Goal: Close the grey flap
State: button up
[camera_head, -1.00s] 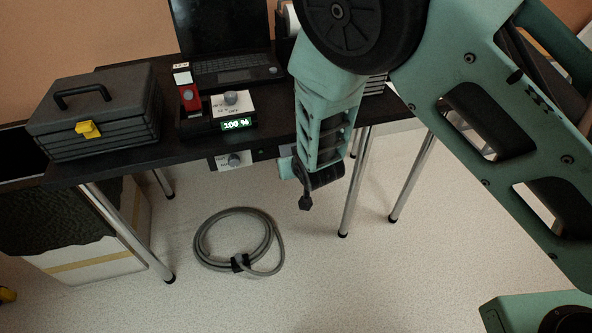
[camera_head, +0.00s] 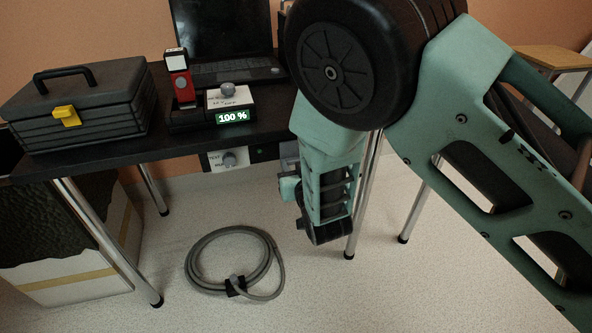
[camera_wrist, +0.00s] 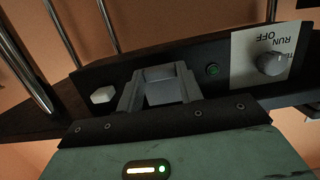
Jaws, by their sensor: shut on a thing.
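The grey flap (camera_wrist: 164,88) is on the dark panel under the table's front edge. In the wrist view it shows as a grey plate between my gripper's two grey fingers. My gripper (camera_wrist: 161,70) is at the panel and shut on the flap. In the head view my gripper (camera_head: 289,186) is just below the panel, right of the TEST/RUN/OFF switch, and a bit of grey (camera_head: 289,150) shows above it. My arm hides part of this area. How far the flap stands open is hard to tell.
The panel carries a rotary knob (camera_wrist: 271,62), a green-lit button (camera_wrist: 212,70) and a white knob (camera_wrist: 102,95). On the table are a toolbox (camera_head: 80,105), a laptop (camera_head: 225,70) and a 100 % display (camera_head: 233,116). A coiled hose (camera_head: 235,262) lies on the floor.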

jog(key=o, duration=1)
jog(key=p+v, duration=0.1)
jog(key=v, duration=1.6)
jog(key=shift+s, duration=0.2)
jog(key=s+r+n+g, duration=0.1)
jog(key=s+r+g, duration=0.3)
jog(key=s+g, duration=0.5)
jog(key=s+d+r+n+g+h+p, duration=0.2)
jog(key=s+d+r+n+g+h, duration=0.3)
jog(key=s+d+r, duration=0.4)
notch_tip(320, 180, up, 20)
jog(key=w+m+g+y+p, duration=0.1)
jog(key=p, duration=1.9)
jog(key=shift+w+d+m, duration=0.2)
jog(key=shift+d+m, duration=0.1)
jog(key=shift+d, duration=0.1)
